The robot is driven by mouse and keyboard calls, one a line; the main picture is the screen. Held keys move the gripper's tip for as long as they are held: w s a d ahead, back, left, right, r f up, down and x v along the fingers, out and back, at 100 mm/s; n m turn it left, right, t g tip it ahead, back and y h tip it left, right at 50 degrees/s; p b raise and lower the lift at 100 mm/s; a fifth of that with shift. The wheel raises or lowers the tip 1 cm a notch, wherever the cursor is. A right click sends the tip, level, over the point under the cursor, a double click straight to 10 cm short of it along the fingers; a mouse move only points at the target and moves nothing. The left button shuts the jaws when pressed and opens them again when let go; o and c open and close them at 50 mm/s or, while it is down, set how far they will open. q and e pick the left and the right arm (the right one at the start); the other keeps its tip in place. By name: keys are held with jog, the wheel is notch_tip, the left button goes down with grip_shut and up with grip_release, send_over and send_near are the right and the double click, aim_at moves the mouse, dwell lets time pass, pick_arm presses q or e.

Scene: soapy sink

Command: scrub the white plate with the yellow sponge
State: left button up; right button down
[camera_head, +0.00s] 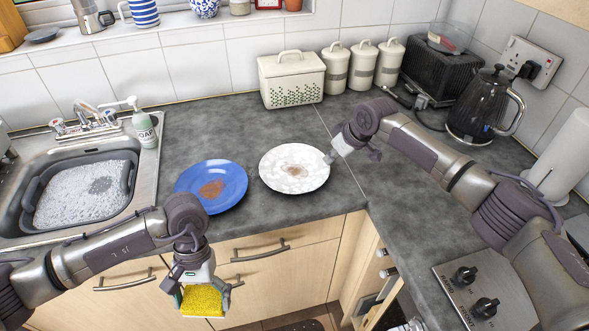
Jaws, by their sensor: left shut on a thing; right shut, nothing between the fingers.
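The white plate (294,183) lies on the grey counter with a brown stain at its middle and whitish specks around it. The yellow sponge (202,301) is held in my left gripper (203,290), which is shut on it. It hangs in front of the counter's front edge, before the cabinet doors and lower than the plate. My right gripper (335,155) is shut and empty at the plate's right rim; I cannot tell whether it touches the plate.
A blue plate (225,174) with a brown stain lies left of the white plate. A sink holds a grey basin (35,183) of suds, with a soap bottle (144,130) beside it. A bread bin (291,80), canisters (362,65), toaster (440,70) and kettle (483,108) stand behind.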

pick_arm(q)
jog(key=shift+f+b, duration=0.25)
jog(key=shift+b, duration=0.05)
pick_arm(e)
jog(key=shift+f, duration=0.65)
pick_arm(q)
jog(key=shift+r, duration=0.15)
pick_arm(e)
jog(key=shift+r, duration=0.15)
pick_arm(q)
notch_tip(320, 180, up, 6)
jog(key=p, duration=0.6)
jog(key=shift+f, duration=0.2)
pick_arm(e)
notch_tip(320, 180, up, 6)
jog(key=shift+f, duration=0.1)
jog(key=v, duration=1.2)
pick_arm(q)
jog(key=shift+f, duration=0.1)
